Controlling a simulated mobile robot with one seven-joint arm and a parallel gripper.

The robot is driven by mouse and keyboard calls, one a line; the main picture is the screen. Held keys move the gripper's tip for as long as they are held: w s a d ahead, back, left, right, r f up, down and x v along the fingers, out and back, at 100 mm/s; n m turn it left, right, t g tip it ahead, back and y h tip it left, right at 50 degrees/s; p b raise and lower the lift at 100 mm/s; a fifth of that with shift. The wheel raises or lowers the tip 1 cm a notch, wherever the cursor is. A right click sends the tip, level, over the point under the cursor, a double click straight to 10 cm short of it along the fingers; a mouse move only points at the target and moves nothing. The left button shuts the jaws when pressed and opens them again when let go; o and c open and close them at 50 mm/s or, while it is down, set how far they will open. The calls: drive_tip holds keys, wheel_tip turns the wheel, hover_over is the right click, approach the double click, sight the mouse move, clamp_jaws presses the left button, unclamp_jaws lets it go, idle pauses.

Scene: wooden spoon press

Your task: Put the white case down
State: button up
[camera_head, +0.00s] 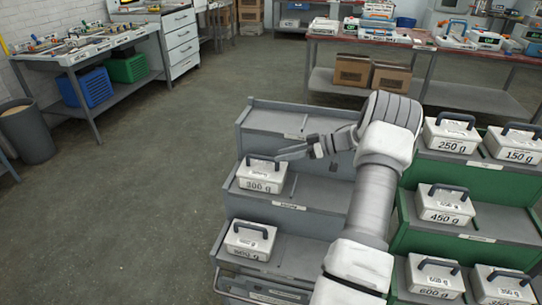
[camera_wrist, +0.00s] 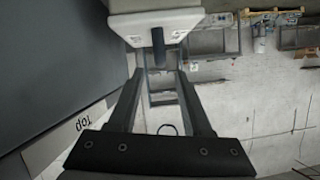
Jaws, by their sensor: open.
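A white case (camera_head: 261,177) with a dark handle and a label that seems to read 300 g sits upright on the middle shelf (camera_head: 312,197) of the grey stepped rack, at its left end. My gripper (camera_head: 283,156) reaches in from the right, with its fingertips close to the case's handle. In the wrist view my open gripper (camera_wrist: 164,72) has its two fingers apart. The white case (camera_wrist: 122,27) is at the top there, and its dark handle end shows just beyond the fingertips. I cannot tell whether the fingers touch the handle.
Another white case (camera_head: 249,240) sits on the grey rack's lower shelf; the top shelf (camera_head: 275,121) looks empty. A green rack (camera_head: 428,166) with several white cases stands at right. A workbench (camera_head: 80,55) stands at far left. The floor at left is clear.

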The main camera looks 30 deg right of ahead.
drive_tip(key=v, duration=0.5)
drive_tip(key=shift+s+d+p, duration=0.15)
drive_tip(key=shift+p, duration=0.15)
